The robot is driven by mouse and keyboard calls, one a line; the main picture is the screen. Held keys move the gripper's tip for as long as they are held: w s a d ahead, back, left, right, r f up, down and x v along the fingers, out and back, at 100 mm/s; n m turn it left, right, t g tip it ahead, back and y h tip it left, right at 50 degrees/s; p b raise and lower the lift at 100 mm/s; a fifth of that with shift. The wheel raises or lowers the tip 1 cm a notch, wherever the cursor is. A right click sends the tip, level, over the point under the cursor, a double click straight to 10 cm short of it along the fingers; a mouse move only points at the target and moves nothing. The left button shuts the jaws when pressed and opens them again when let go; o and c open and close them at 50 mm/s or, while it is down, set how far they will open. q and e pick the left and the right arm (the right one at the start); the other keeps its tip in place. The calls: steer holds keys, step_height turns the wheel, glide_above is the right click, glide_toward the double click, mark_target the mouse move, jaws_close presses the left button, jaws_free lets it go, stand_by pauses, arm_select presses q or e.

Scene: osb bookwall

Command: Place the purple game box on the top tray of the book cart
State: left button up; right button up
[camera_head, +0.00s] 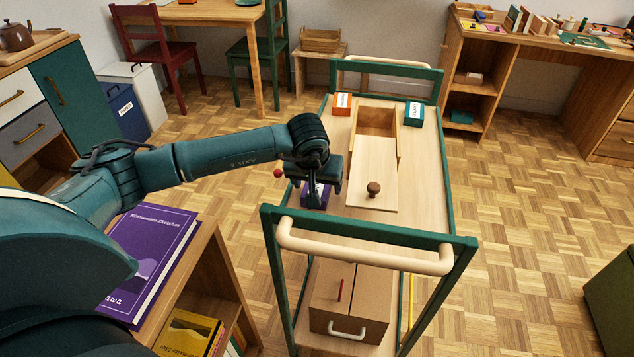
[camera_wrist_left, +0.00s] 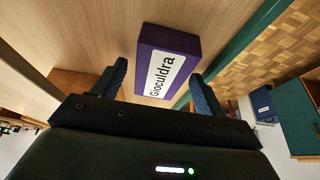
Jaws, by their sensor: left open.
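The purple game box (camera_head: 318,191) is at the left side of the book cart's top tray (camera_head: 421,186), partly hidden by my left gripper (camera_head: 314,196). In the left wrist view the box (camera_wrist_left: 168,52) shows a white "Gioculdra" label and appears to rest on the pale wooden tray (camera_wrist_left: 70,35) beside its green edge rail. My left gripper (camera_wrist_left: 160,85) is open. Its fingers are on either side of the box's near end, with visible gaps. My right gripper is in neither view.
On the tray are an open wooden box (camera_head: 375,165) with a brown knob on its lid, an orange box (camera_head: 342,104) and a teal box (camera_head: 413,113). The cart's cream handle (camera_head: 365,258) crosses the near end. A shelf with a purple book (camera_head: 150,250) stands left.

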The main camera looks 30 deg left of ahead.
arm_select(q)
steer(key=v, duration=1.2)
steer(key=shift+r, duration=0.15)
